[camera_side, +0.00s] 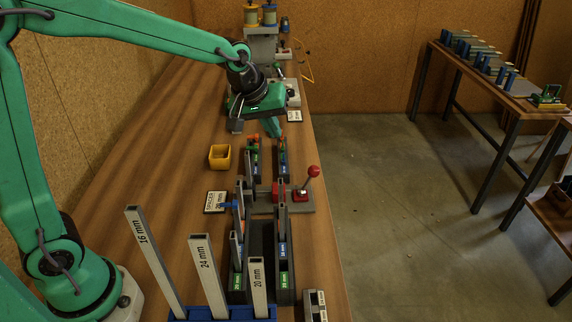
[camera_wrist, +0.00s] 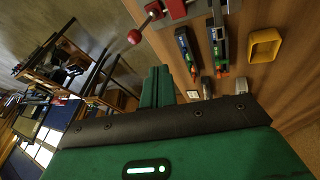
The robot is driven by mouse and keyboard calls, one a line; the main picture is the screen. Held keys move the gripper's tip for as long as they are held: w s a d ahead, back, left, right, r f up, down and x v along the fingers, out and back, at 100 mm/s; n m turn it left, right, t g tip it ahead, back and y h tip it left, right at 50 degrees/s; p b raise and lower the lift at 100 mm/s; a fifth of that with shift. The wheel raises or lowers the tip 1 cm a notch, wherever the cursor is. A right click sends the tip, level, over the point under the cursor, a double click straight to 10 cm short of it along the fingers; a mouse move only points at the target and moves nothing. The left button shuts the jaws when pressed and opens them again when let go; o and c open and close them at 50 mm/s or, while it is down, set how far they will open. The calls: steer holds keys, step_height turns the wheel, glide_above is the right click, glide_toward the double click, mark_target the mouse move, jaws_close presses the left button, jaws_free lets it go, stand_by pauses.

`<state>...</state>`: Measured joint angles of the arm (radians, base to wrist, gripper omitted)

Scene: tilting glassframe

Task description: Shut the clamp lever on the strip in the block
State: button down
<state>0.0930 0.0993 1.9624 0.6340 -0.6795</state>
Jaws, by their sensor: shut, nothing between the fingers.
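The clamp lever (camera_side: 309,181) has a red ball knob and leans up and to the right from a red clamp block (camera_side: 279,192) on a grey base plate. In the wrist view, its red knob (camera_wrist: 134,36) and red block (camera_wrist: 176,9) show at the top. My gripper (camera_side: 273,129) is beyond the clamp in the side view, above the bench, apart from the lever. Its green fingers (camera_wrist: 158,76) are together and empty. I cannot clearly make out the strip in the block; upright grey bars in front partly hide that area.
Tall grey bars marked 16 mm (camera_side: 150,255), 24 mm (camera_side: 207,270) and 20 mm (camera_side: 258,285) stand in a blue holder in front. A yellow bin (camera_side: 220,157) and a spacer card (camera_side: 215,202) lie left of the clamp. The left bench surface is mostly clear.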

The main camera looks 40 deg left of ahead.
glide_toward(310, 169)
steer(key=w+a+f, duration=0.1)
steer(key=a+f, duration=0.3)
steer(key=shift+w+d+f, duration=1.05)
steer(key=shift+d+f, duration=0.2)
steer(key=shift+w+d+f+h, duration=0.15)
steer(key=shift+w+d, duration=0.2)
steer(key=shift+d, duration=0.15)
steer(key=shift+w+d+f+h, duration=0.15)
steer(key=shift+w+d, duration=0.25)
steer(key=shift+d, duration=0.05)
steer(key=shift+s+a+f, duration=0.2)
steer(key=shift+s+a, duration=0.45)
steer(key=shift+s, duration=0.05)
